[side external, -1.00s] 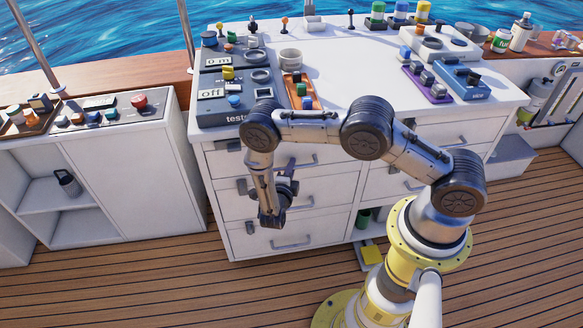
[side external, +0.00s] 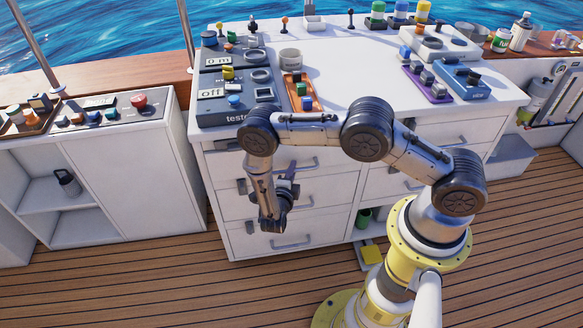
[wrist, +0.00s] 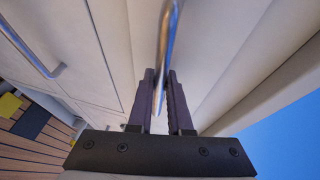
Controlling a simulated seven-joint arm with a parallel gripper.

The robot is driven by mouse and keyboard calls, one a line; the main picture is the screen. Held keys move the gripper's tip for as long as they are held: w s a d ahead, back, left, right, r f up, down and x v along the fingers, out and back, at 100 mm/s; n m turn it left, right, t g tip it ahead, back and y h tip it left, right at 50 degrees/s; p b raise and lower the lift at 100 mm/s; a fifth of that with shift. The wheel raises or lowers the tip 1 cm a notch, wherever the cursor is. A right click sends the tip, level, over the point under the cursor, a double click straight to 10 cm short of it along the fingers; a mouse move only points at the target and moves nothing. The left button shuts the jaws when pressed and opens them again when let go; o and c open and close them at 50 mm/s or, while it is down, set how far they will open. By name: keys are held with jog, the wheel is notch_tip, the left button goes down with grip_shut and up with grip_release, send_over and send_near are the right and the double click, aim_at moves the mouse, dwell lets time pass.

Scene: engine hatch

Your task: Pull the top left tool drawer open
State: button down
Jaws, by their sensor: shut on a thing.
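The top left tool drawer (side external: 334,160) is the upper white front of the left column of the cabinet, below the tester panel. I see no clear gap around its front. Part of its metal bar handle (side external: 304,164) shows to the right of my arm. My gripper (side external: 291,170) is at this front, below the cabinet top. In the wrist view, my gripper (wrist: 161,90) is shut on a metal bar handle (wrist: 164,50), with one dark finger on each side. My forearm hides the left part of the drawer fronts.
Lower drawers with bar handles (side external: 291,242) lie below. Another bar handle (wrist: 30,45) shows at the left in the wrist view. The tester (side external: 228,100) and an orange device (side external: 301,92) stand on the cabinet top.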

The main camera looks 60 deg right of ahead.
jog(key=s+a, duration=1.7)
jog(key=shift+s+a, duration=0.1)
jog(key=c, duration=0.8)
grip_release()
jog(key=shift+c, duration=0.2)
